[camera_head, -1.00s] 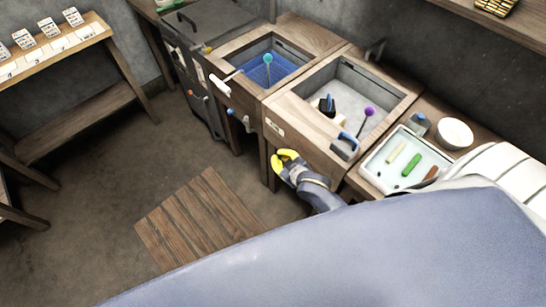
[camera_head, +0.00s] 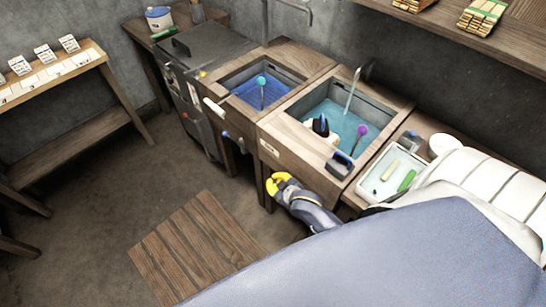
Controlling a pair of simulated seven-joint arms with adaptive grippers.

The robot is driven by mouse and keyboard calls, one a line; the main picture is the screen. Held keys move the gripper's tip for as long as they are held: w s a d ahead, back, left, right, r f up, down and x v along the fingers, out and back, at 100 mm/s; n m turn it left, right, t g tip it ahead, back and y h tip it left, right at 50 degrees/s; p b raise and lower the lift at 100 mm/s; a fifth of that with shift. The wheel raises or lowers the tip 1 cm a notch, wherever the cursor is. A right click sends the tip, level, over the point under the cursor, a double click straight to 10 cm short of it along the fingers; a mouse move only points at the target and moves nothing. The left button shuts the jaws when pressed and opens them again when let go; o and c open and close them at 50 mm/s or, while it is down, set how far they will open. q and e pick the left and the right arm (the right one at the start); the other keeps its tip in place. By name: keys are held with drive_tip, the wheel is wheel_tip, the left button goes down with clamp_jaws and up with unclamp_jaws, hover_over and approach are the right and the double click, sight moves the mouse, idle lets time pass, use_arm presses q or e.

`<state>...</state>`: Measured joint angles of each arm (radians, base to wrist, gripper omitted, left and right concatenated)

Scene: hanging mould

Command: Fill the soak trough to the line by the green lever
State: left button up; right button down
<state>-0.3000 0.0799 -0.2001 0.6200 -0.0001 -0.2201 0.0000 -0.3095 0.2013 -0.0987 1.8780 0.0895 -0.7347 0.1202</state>
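The right-hand trough (camera_head: 297,133) is set in a wooden bench and holds blue-green water. A pale stream (camera_head: 353,88) falls into it from the spout (camera_head: 366,70) at its back edge. A purple ball on a thin rod (camera_head: 361,131) and a dark and white object with a blue top (camera_head: 321,126) stand in it. My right gripper (camera_head: 278,184), with yellow fingers, is low at the front left corner of this trough's bench. Whether its fingers are shut on something cannot be made out. No green lever shows. My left gripper is out of view.
Left of it is a second trough (camera_head: 224,86) with blue contents and a teal ball on a rod (camera_head: 261,81). A white tray (camera_head: 366,189) with coloured sticks is at the right. A slatted wooden board (camera_head: 193,245) lies on the floor.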

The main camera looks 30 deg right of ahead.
drive_tip(key=shift+f, duration=0.3)
drive_tip(key=shift+f+g, duration=0.4)
drive_tip(key=shift+g, duration=0.3)
drive_tip(key=shift+g+h, duration=0.3)
drive_tip(key=shift+g, duration=0.6)
drive_tip(key=s+f, duration=0.2)
drive_tip(key=f, duration=0.1)
drive_tip(key=s+f, duration=0.1)
drive_tip(key=shift+s+d+f, duration=0.2)
drive_tip(key=shift+d+f, duration=0.1)
drive_tip(key=shift+d, duration=0.3)
drive_tip(key=w+a+r, duration=0.1)
drive_tip(key=a+r, duration=0.3)
drive_tip(key=r, duration=1.1)
drive_tip(key=shift+w+a+t, duration=0.15)
drive_tip(key=shift+a+t, duration=0.05)
drive_tip(key=shift+t, duration=0.2)
